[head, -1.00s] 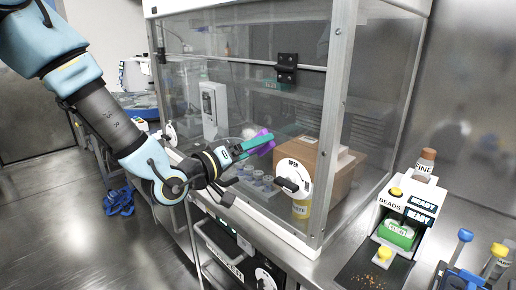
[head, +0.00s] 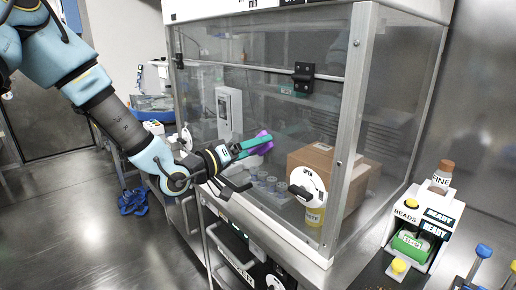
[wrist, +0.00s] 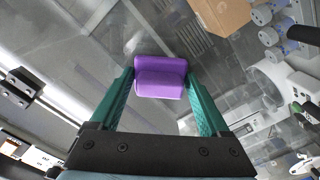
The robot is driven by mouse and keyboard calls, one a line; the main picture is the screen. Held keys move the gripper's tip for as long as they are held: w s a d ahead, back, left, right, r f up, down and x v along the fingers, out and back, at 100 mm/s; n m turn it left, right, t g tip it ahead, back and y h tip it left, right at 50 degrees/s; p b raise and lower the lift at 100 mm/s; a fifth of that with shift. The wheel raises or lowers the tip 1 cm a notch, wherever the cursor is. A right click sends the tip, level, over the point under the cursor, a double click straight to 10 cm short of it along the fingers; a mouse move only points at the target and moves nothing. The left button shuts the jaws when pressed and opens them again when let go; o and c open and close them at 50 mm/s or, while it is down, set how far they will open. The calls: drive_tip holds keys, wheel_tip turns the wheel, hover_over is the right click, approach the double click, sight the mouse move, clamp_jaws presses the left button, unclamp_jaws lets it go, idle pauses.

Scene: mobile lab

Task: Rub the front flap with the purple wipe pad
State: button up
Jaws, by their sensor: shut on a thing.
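The front flap (head: 262,100) is the large clear panel of the cabinet, with a black handle (head: 303,77) near its upper right. My gripper (head: 258,146) has teal fingers and is at the lower part of the flap. It is shut on the purple wipe pad (head: 265,147). In the wrist view the pad (wrist: 160,78) sits between both fingertips, with its broad face toward the clear panel. I cannot tell whether the pad touches the panel.
Behind the panel are a cardboard box (head: 330,165), a yellow-labelled jar (head: 315,216) and several small cups. A white dial (head: 307,187) is at the panel's lower right. A bead dispenser (head: 418,225) stands at the right.

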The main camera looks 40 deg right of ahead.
sight(268, 147)
drive_tip(key=shift+s+a+r+b, duration=0.15)
drive_tip(key=shift+s+b, duration=0.15)
drive_tip(key=shift+s, duration=1.45)
drive_tip(key=shift+s+a+r+b, duration=0.1)
drive_tip(key=shift+s+b, duration=0.15)
drive_tip(key=shift+s, duration=1.45)
drive_tip(key=shift+w+d+r+p, duration=0.1)
drive_tip(key=shift+w+p, duration=0.1)
drive_tip(key=shift+w, duration=0.75)
drive_tip(key=shift+w+d+p, duration=0.1)
drive_tip(key=shift+w+p, duration=0.05)
drive_tip(key=shift+w, duration=0.8)
drive_tip(key=w+p, duration=0.1)
drive_tip(key=w, duration=0.5)
drive_tip(key=shift+w+d, duration=0.15)
drive_tip(key=shift+d, duration=0.05)
drive_tip(key=a+p, duration=0.1)
drive_tip(key=a, duration=0.5)
drive_tip(key=shift+w, duration=0.15)
drive_tip(key=shift+a+p, duration=0.45)
drive_tip(key=shift+a, duration=1.05)
